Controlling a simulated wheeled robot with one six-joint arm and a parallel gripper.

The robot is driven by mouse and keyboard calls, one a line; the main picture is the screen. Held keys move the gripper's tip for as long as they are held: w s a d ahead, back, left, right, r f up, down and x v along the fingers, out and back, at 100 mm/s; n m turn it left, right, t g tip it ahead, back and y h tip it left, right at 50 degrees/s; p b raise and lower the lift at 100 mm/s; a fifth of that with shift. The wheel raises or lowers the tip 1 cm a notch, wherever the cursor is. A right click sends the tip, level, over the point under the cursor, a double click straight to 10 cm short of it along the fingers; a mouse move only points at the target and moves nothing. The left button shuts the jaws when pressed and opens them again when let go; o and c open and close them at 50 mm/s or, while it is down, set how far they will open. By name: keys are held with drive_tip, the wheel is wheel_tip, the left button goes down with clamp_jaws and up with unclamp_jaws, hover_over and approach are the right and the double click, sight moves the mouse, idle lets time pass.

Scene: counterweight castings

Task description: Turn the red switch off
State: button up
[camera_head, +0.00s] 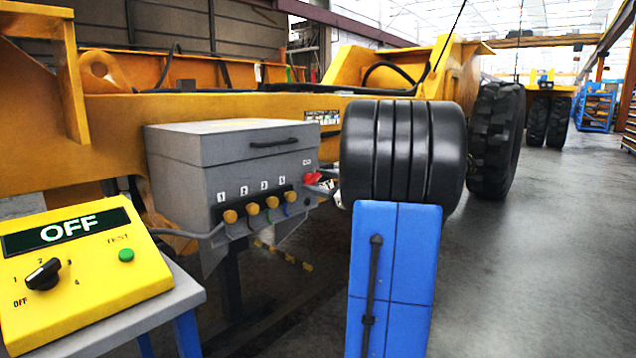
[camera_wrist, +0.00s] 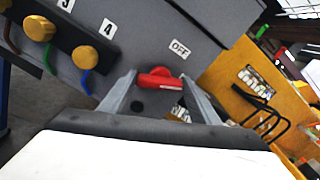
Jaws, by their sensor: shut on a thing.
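The red switch (camera_head: 313,179) is on the right end of the front of a grey box (camera_head: 185,180), partly hidden by my arm in the head view. In the wrist view the red switch (camera_wrist: 160,78) lies between the two fingers of my gripper (camera_wrist: 158,82), with a label reading OFF (camera_wrist: 180,48) just above it. The fingers are shut on its red handle, which lies roughly across the picture.
Several yellow knobs (camera_head: 272,202) with coloured wires sit left of the switch. A yellow control panel (camera_head: 100,290) showing OFF stands at the front left on a grey stand (camera_head: 150,318). A yellow machine frame (camera_head: 230,105) is behind the box. Open floor (camera_head: 545,240) lies to the right.

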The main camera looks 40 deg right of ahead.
drive_tip(key=n, duration=0.6)
drive_tip(key=shift+f, duration=0.1)
drive_tip(key=n, duration=0.6)
drive_tip(key=shift+a+f+n, duration=0.1)
drive_tip(key=shift+f+n, duration=0.05)
drive_tip(key=shift+n, duration=0.15)
idle(0.3)
drive_tip(key=o, duration=1)
drive_tip(key=shift+o, duration=0.2)
drive_tip(key=shift+s, duration=0.15)
drive_tip(key=s+d, duration=0.1)
drive_tip(key=s, duration=1.6)
drive_tip(key=shift+d, duration=0.2)
